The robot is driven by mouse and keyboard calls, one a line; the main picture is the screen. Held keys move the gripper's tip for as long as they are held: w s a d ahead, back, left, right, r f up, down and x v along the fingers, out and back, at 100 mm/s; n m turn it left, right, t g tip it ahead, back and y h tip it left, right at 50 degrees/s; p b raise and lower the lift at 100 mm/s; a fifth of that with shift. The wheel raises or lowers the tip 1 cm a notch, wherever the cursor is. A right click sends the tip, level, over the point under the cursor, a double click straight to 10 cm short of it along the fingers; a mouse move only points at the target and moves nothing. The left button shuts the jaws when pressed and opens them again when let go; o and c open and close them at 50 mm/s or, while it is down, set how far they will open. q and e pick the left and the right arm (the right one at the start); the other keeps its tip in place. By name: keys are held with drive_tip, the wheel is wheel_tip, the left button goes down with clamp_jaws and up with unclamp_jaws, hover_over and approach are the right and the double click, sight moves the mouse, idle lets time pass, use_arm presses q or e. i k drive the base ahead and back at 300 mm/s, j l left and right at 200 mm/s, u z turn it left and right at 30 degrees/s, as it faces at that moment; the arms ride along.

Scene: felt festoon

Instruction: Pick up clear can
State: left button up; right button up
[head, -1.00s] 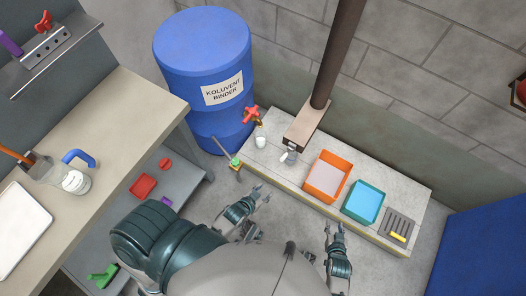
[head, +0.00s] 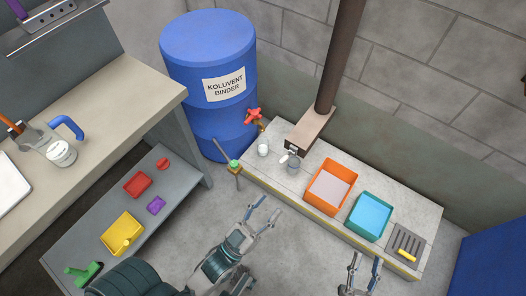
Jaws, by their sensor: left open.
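A small clear, greyish can (head: 293,166) stands on the pale ledge (head: 270,177), just below a small spout on the block at the base of the brown post. A small white cup (head: 263,149) stands to its left. My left gripper (head: 270,207) is open and empty, over the floor in front of the ledge and apart from the can. My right gripper (head: 367,261) has its fingers spread, in front of the ledge's right part, and holds nothing that I can see.
An orange tray (head: 312,193) and a teal tray (head: 353,228) sit right of the can. A green-topped post (head: 235,165) stands at the ledge's left end, by the blue drum (head: 208,50). The worktable (head: 140,105) and lower shelf (head: 95,215) lie left.

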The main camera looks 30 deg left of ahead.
sight(262, 142)
drive_tip(key=i+j+z, duration=0.45)
drive_tip(key=i+j, duration=0.2)
drive_tip(key=j, duration=0.15)
drive_tip(key=i+j+z, duration=0.25)
drive_tip(key=j, duration=0.75)
